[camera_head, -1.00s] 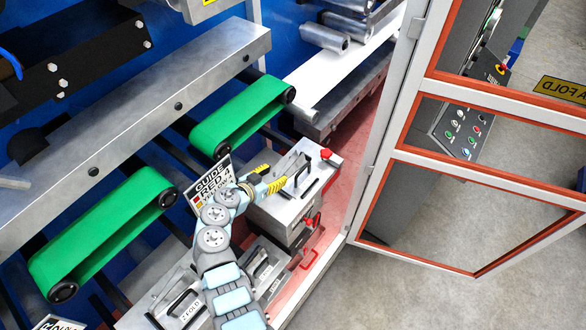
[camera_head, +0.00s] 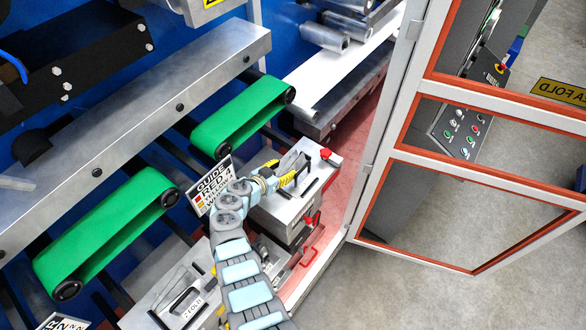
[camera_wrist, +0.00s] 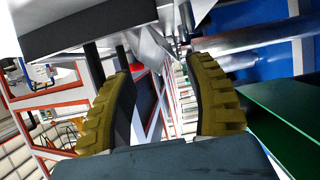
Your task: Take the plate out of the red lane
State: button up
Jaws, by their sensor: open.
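A grey metal plate (camera_head: 322,178) with a dark upright handle and red knobs lies on top of a metal block beside the red-floored strip in the head view. A sign (camera_head: 212,187) reading "GUIDE RED 4" stands left of it. My gripper (camera_head: 298,170) is over the plate, at its handle; my arm hides part of the plate. In the wrist view my gripper (camera_wrist: 165,85) has its two yellow ribbed fingers apart, with no object clearly held between them. Whether a finger touches the handle cannot be told.
Two green belts (camera_head: 105,230) run along the left. A second plate labelled Z FOLD (camera_head: 192,312) lies near the bottom. A white-framed door with orange edging (camera_head: 490,180) stands open at right. Rolls (camera_head: 325,38) lie at the top. The grey floor beyond the door is clear.

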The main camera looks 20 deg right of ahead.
aim_at(297, 170)
jog(key=shift+x, duration=1.25)
jog(key=shift+r, duration=0.1)
jog(key=c, duration=0.9)
